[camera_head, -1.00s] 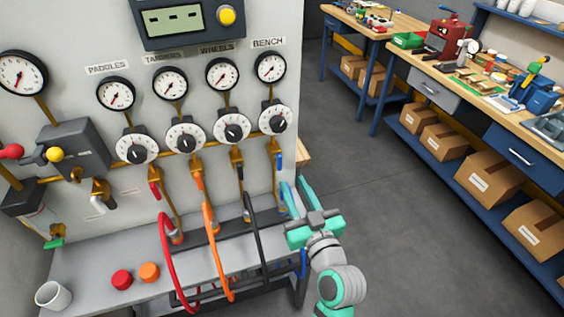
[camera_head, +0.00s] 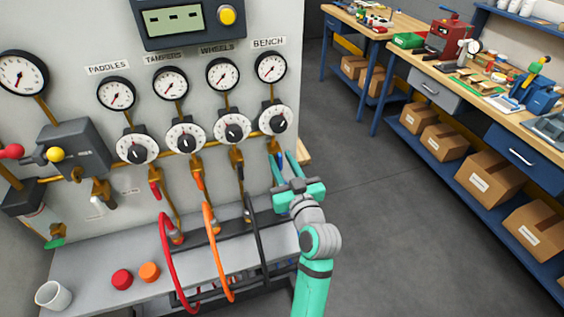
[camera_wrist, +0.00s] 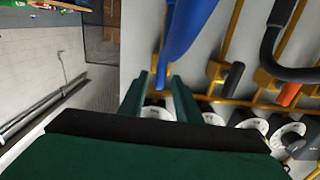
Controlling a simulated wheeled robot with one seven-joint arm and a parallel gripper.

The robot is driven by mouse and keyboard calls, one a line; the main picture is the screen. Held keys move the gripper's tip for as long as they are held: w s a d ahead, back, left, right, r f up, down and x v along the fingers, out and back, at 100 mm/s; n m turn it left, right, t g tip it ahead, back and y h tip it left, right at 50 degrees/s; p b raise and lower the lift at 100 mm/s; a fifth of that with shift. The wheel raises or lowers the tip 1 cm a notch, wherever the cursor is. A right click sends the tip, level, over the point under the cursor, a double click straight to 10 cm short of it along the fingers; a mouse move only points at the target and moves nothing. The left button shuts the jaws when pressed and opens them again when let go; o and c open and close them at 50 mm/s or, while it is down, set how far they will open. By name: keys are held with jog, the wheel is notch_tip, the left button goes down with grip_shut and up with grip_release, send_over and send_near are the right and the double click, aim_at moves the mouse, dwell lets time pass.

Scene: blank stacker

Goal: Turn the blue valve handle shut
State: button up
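The blue valve handle (camera_head: 279,160) hangs down below the BENCH dial, at the right edge of the grey panel. It is partly hidden by my gripper. My gripper (camera_head: 284,160) is open, its teal fingers pointing up toward the panel around the handle's area. In the wrist view my two fingers (camera_wrist: 160,85) stand apart. A large blue shape (camera_wrist: 188,25) enters from the top, its narrow lower end seen between the fingers. I cannot tell how much of it is handle and how much is blue hose, or whether a finger touches it.
The black hose (camera_head: 256,235), orange hose (camera_head: 214,250) and red hose (camera_head: 168,265) loop out left of my arm. A white cup (camera_head: 53,295) and red and orange caps stand on the grey shelf (camera_head: 85,270). The floor (camera_head: 400,230) to the right is clear.

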grip_shut()
jog(key=shift+m, duration=0.4)
jog(key=m, duration=0.5)
jog(key=d+f+m, duration=0.1)
jog(key=m, duration=0.5)
jog(key=d+f+m, duration=0.1)
jog(key=m, duration=0.5)
jog(key=shift+w, duration=0.25)
jog(key=shift+f, duration=0.1)
grip_release()
jog(key=shift+a, duration=0.1)
